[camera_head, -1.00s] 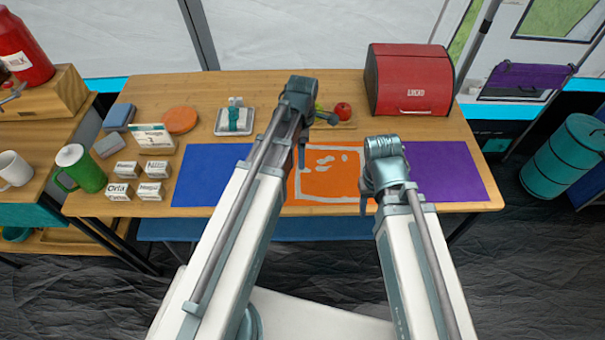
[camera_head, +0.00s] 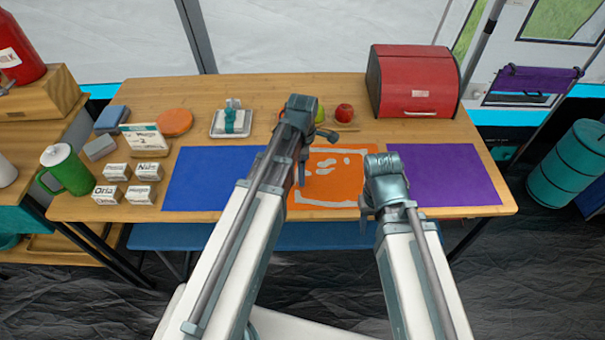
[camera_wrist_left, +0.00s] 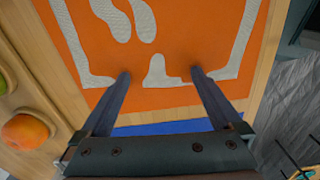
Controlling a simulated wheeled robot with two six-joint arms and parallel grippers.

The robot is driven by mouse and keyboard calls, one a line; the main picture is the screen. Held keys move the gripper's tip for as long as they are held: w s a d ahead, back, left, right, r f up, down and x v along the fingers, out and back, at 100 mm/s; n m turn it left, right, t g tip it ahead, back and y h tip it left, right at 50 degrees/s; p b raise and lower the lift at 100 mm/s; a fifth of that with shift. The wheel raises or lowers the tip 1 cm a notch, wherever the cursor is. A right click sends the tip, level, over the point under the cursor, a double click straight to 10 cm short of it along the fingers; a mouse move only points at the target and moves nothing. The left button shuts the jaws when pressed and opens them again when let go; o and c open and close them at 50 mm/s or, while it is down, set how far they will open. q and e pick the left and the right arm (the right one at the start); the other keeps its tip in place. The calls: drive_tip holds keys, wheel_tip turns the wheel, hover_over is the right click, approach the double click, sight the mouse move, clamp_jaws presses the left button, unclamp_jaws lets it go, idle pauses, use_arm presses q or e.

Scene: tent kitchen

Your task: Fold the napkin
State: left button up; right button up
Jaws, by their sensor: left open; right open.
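The napkin appears to be the orange cloth (camera_head: 335,190) with pale grey-white outlines, lying flat on the table between a blue mat and a purple mat. It also shows in the left wrist view (camera_wrist_left: 180,40), filling most of the upper part. My left gripper (camera_head: 312,153) is over the cloth's left side; in the left wrist view its two fingers (camera_wrist_left: 160,78) are apart, with nothing between them but the cloth beyond, near its edge. My right gripper (camera_head: 366,205) is open at the cloth's right side, partly covering it; its fingertips are mostly hidden.
The blue mat (camera_head: 210,180) and purple mat (camera_head: 445,176) flank the cloth. A red bread box (camera_head: 412,85) stands at the back right. Fruit, including a red apple (camera_head: 344,112), sits behind the cloth. Small boxes and a green mug (camera_head: 68,172) crowd the left end.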

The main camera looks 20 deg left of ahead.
use_arm(q)
clamp_jaws()
idle(0.8)
